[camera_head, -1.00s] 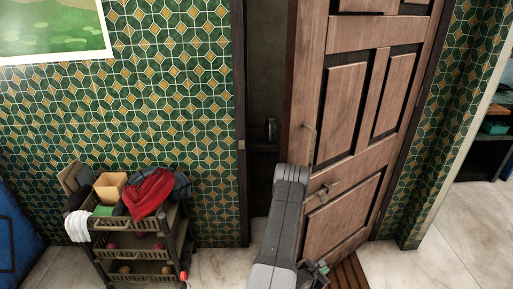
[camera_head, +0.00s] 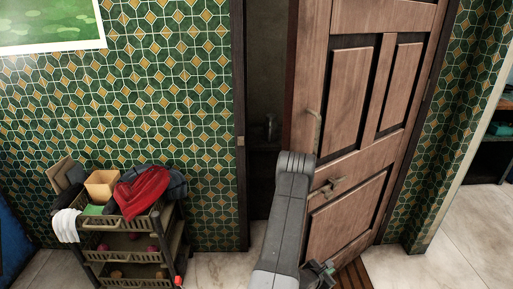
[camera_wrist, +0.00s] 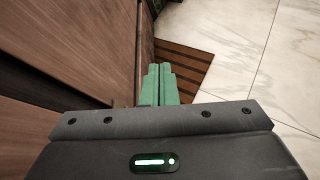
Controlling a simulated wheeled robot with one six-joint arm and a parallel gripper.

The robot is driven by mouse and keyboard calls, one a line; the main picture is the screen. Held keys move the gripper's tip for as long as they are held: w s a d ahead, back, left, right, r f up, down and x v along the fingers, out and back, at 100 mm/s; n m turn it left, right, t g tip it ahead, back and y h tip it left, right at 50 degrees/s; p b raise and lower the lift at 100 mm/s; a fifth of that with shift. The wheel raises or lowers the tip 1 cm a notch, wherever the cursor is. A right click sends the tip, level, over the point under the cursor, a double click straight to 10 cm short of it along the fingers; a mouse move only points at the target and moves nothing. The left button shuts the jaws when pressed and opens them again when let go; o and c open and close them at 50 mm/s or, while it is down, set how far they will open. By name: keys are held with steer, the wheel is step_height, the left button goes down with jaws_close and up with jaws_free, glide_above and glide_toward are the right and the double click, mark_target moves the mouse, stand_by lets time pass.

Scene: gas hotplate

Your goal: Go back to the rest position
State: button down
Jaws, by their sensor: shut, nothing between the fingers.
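My gripper (camera_wrist: 160,68) shows in the wrist view as two green fingers pressed together, with nothing between them. It points down beside the wooden door face, above the floor. In the head view only a small part of my gripper (camera_head: 328,268) shows low in front of the door, partly hidden by my grey arm. The brown panelled door (camera_head: 345,100) stands partly open, with a dark gap on its left. Its lever handle (camera_head: 338,184) is to the right of my arm and is not held.
A cart (camera_head: 125,245) with a red cloth (camera_head: 142,192) and boxes stands on the left against the green tiled wall (camera_head: 175,100). A striped mat (camera_wrist: 185,65) lies by the door. The marble floor (camera_wrist: 285,60) to the right is clear.

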steer(key=shift+s+d+f+b, duration=0.15)
steer(key=shift+s+f+b, duration=0.3)
steer(key=shift+b, duration=1.7)
steer(key=b, duration=0.2)
steer(key=s+f+b, duration=0.1)
steer(key=b, duration=0.2)
steer(key=shift+s+d+m+t, duration=0.2)
steer(key=shift+d+m+t, duration=0.1)
steer(key=shift+m, duration=0.1)
steer(key=shift+s, duration=0.1)
